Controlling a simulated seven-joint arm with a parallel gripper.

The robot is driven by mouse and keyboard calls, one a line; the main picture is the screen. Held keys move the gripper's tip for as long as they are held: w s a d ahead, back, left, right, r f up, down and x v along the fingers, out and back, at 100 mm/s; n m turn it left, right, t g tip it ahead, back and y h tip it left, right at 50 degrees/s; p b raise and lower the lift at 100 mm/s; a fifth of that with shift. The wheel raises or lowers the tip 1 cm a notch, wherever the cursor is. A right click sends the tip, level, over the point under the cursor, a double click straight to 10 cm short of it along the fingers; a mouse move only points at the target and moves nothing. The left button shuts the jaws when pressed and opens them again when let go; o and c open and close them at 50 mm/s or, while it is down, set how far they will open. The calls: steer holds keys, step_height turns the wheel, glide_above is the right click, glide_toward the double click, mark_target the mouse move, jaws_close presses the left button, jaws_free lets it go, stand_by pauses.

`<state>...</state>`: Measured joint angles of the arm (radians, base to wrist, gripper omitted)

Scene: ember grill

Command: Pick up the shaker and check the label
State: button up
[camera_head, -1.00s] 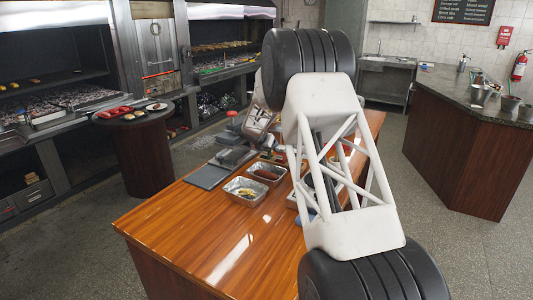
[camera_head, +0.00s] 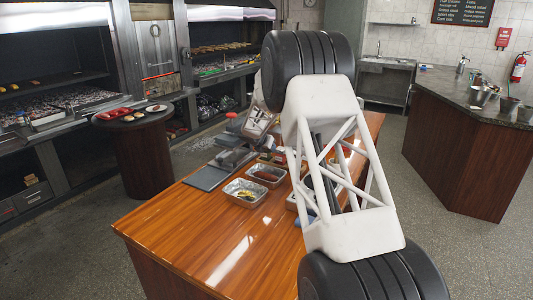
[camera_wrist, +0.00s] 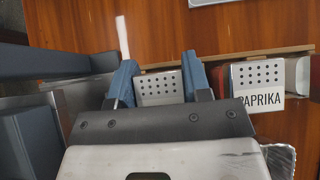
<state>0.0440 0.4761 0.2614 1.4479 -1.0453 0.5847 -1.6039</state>
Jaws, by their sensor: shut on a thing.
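In the wrist view, my gripper (camera_wrist: 159,78) has its two blue fingers on either side of a pale metal shaker (camera_wrist: 161,90) with a perforated top, and is shut on it. No label shows on this shaker; the gripper body hides its lower part. A second shaker (camera_wrist: 256,74) with a perforated top stands to the right, apart from the fingers, and its white label reads PAPRIKA. In the head view my arm covers much of the table's far end, and the held shaker cannot be made out.
The wooden table (camera_head: 200,235) has a clear near end. Two metal trays (camera_head: 244,203) with food and a dark board (camera_head: 205,178) lie beside my arm. A round side table (camera_head: 135,122) stands at left, by the grills.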

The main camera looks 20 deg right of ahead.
steer(key=shift+r, duration=0.15)
step_height(320, 180, up, 10)
steer(key=shift+f, duration=0.1)
stand_by(0.6)
stand_by(0.5)
steer(key=s+a+n+t+y, duration=0.1)
steer(key=s+a+n+y, duration=0.2)
steer(key=s+a, duration=0.3)
steer(key=s+a+f+n+t+y, duration=0.1)
steer(key=s+a+n+y, duration=0.2)
steer(key=s, duration=1)
steer(key=shift+a+n+t, duration=0.3)
steer(key=shift+a+n, duration=1.2)
steer(key=shift+a, duration=0.6)
steer(key=shift+s, duration=0.1)
